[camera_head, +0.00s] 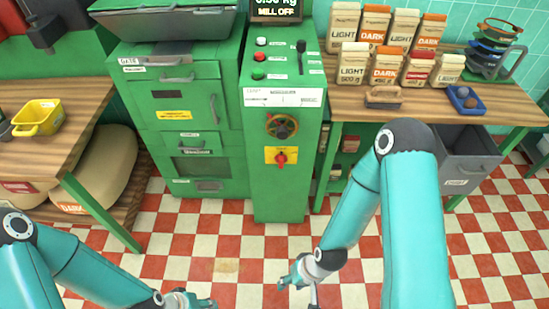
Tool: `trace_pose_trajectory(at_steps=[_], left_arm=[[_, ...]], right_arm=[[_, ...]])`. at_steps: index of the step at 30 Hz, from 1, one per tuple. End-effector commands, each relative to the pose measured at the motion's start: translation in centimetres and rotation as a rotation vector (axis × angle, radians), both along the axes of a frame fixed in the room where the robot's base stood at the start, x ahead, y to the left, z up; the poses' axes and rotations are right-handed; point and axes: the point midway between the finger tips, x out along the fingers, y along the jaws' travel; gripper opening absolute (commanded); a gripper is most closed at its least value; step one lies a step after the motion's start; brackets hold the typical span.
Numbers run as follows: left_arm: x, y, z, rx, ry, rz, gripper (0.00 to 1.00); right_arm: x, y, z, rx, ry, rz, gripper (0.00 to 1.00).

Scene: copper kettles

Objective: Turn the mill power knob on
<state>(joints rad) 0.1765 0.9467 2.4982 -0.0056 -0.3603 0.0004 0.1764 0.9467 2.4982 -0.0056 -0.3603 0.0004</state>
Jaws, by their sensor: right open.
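The red power knob (281,159) sits on a yellow plate on the front of the green mill column (279,195). Its handle looks upright. My left gripper (195,301) is at the bottom edge, left of the column and far from the knob. It is partly cut off, and its fingers cannot be made out clearly.
A round dark handwheel (282,126) is just above the knob. White, red and green buttons (259,58) and a black lever (301,55) sit higher. A green cabinet (185,120) stands left. A wooden table (430,104) with coffee bags stands right. The checkered floor in front is clear.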

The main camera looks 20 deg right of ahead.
Motion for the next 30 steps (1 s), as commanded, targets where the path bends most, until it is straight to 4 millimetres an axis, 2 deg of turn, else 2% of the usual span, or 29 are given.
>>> trace_pose_trajectory(at_steps=[12,17,20,23,27,30], left_arm=[[-0.1,0.0,-0.1,0.000,0.001,0.000,0.40],[0.0,0.0,-1.8,0.000,0.001,0.000,0.40],[-0.1,0.0,-4.4,0.000,0.001,0.000,0.40],[-0.1,0.0,-7.9,0.000,0.001,0.000,0.40],[-0.1,0.0,-13.6,0.000,0.001,0.000,0.40],[-0.1,0.0,-17.7,0.000,0.001,0.000,0.40]], right_arm=[[0.0,0.0,-0.1,0.000,-0.001,0.000,0.46],[1.6,-0.1,-1.7,-0.015,-0.056,-0.009,0.46],[4.2,-0.5,-3.8,-0.041,-0.147,-0.024,0.46],[8.0,-0.9,-6.4,-0.084,-0.285,-0.044,0.46],[14.4,-1.6,-9.2,-0.167,-0.531,-0.086,0.46],[18.8,-2.2,-10.2,-0.236,-0.715,-0.118,0.46]])
